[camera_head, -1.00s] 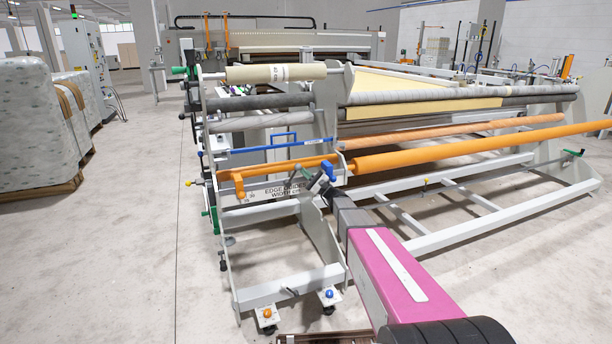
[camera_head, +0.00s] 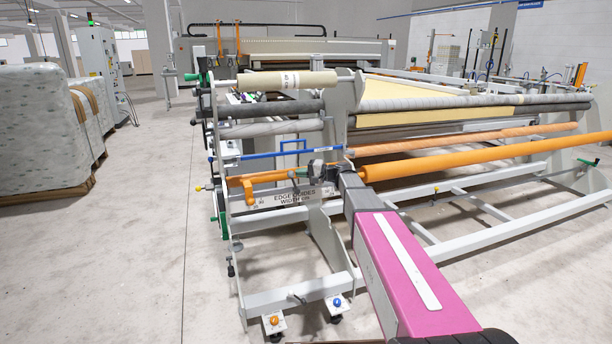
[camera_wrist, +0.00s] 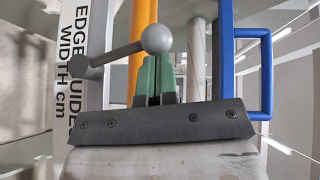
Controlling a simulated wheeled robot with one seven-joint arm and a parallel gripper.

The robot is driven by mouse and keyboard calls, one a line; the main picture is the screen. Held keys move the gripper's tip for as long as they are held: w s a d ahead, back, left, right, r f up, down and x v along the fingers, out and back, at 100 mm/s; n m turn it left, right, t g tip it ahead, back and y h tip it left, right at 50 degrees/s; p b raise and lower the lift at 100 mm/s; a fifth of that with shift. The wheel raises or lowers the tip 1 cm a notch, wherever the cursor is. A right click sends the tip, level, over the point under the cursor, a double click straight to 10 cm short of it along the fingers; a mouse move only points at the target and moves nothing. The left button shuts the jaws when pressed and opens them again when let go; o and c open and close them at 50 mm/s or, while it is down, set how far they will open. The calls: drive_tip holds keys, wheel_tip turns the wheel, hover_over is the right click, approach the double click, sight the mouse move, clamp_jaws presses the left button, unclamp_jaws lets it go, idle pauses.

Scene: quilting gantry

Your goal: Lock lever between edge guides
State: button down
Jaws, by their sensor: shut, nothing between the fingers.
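The lock lever (camera_wrist: 112,53) is a grey bar with a round ball knob at its right end and a pivot at its left, seen in the wrist view. It slants up to the right across the orange tube (camera_wrist: 138,20). My gripper (camera_wrist: 155,62) has its green fingers together, with nothing between them, just below the ball knob. I cannot tell whether they touch it. In the head view my gripper (camera_head: 312,171) is at the machine's near end; the lever is too small to make out there. The edge guides width label (camera_head: 285,196) is below it.
A blue rail with a loop handle (camera_wrist: 265,75) is right of the fingers in the wrist view. The machine's grey frame (camera_head: 300,290) stands close to my arm on castors. Wrapped stacks (camera_head: 40,130) stand at the left, with clear floor between.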

drive_tip(key=shift+s+a+n+h, duration=0.2)
drive_tip(key=shift+a+n+h, duration=0.1)
drive_tip(key=shift+a+h, duration=0.35)
drive_tip(key=shift+s+a+n+h, duration=0.25)
drive_tip(key=shift+a+h, duration=0.2)
drive_tip(key=shift+a, duration=0.35)
